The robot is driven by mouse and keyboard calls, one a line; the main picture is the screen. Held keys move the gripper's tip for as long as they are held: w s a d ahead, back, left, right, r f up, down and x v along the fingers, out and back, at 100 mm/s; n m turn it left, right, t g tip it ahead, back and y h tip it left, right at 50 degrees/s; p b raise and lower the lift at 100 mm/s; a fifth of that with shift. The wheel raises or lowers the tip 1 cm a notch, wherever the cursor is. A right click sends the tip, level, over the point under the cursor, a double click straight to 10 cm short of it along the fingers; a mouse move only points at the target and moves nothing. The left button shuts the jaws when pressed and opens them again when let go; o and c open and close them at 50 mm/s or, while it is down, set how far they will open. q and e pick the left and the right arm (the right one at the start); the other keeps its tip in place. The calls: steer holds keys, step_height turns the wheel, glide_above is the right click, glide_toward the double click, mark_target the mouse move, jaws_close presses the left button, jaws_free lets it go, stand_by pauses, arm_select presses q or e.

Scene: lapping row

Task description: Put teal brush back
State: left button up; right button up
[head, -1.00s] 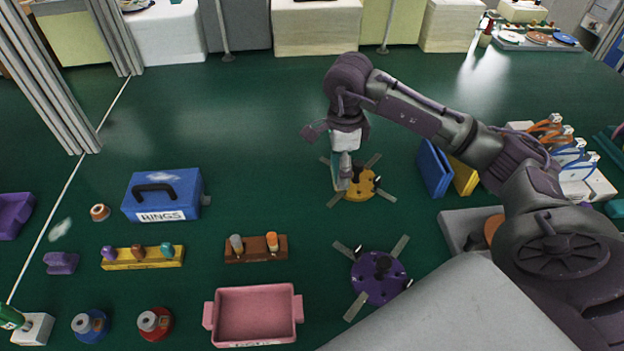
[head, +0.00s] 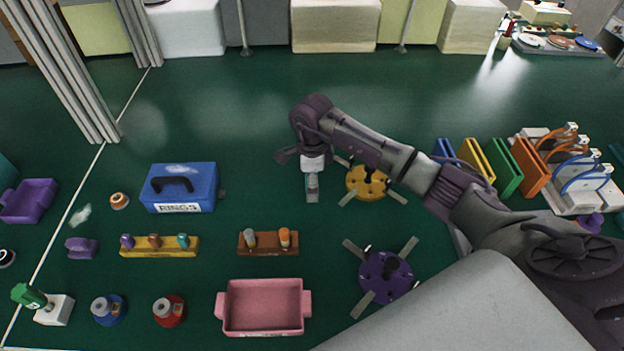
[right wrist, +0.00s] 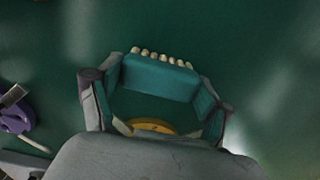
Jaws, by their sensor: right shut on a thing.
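My right gripper (head: 312,192) hangs pointing down over the green floor, just left of the yellow disc (head: 368,181). In the right wrist view its two fingers (right wrist: 158,88) are shut on the teal brush (right wrist: 160,77), a teal block with a row of pale bristle tufts along its far edge. My left gripper is not in view.
A purple disc (head: 386,277) lies nearer. A pink tray (head: 262,332), a brown peg holder (head: 268,250), a yellow peg holder (head: 160,252) and a blue box (head: 180,205) are to the left. Upright coloured panels (head: 504,170) stand right. The floor behind the gripper is open.

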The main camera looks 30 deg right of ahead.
steer(key=shift+f, duration=0.15)
steer(key=o, duration=1)
steer(key=shift+c, duration=0.2)
step_height(320, 180, up, 12)
steer(key=shift+r+b, duration=0.25)
steer(key=shift+b, duration=0.2)
